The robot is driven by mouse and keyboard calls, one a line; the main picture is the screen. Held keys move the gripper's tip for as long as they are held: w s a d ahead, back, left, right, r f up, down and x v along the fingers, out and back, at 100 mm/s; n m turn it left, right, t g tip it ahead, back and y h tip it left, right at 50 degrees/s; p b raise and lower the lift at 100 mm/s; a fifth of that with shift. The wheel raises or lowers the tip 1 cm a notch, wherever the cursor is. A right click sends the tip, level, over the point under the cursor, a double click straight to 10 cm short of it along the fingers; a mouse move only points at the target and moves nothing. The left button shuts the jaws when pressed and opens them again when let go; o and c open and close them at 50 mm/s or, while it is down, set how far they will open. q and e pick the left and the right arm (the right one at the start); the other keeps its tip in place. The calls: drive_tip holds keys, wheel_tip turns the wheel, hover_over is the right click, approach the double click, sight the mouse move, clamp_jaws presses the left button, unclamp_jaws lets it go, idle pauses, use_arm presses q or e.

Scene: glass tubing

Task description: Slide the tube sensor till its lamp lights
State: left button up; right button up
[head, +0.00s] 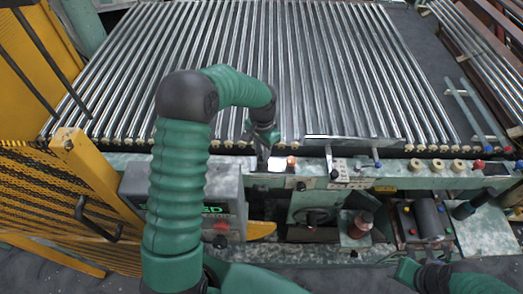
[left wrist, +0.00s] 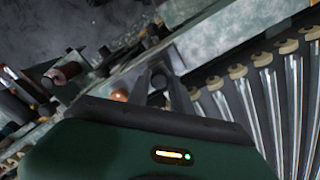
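My left gripper (head: 262,162) reaches down to the rail at the near ends of the glass tubes (head: 250,70). Beside its fingertips, to the right, are a bright white patch and a small orange lamp (head: 291,161); I cannot tell whether this lamp belongs to the tube sensor. In the left wrist view, the gripper fingers (left wrist: 162,82) are close around or in front of a dark round part, and I cannot tell whether they grip it. The orange lamp (left wrist: 119,95) shows left of them. The tube sensor cannot be clearly picked out.
A pale bracket with levers (head: 340,168) stands on the rail to the right. A grey control box (head: 222,195) and yellow guard (head: 60,190) are at the left. Bottles, a dark roller and several round knobs sit along the right of the machine.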

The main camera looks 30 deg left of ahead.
use_arm(q)
drive_tip(key=o, duration=0.3)
drive_tip(key=shift+w+a+r, duration=0.1)
drive_tip(key=shift+w+r, duration=0.05)
drive_tip(key=shift+r, duration=0.05)
drive_tip(key=r, duration=0.5)
drive_tip(key=r+b, duration=0.1)
drive_tip(key=r, duration=1)
drive_tip(key=shift+d+r, duration=0.2)
drive_tip(key=shift+d, duration=0.05)
drive_tip(key=shift+a, duration=0.15)
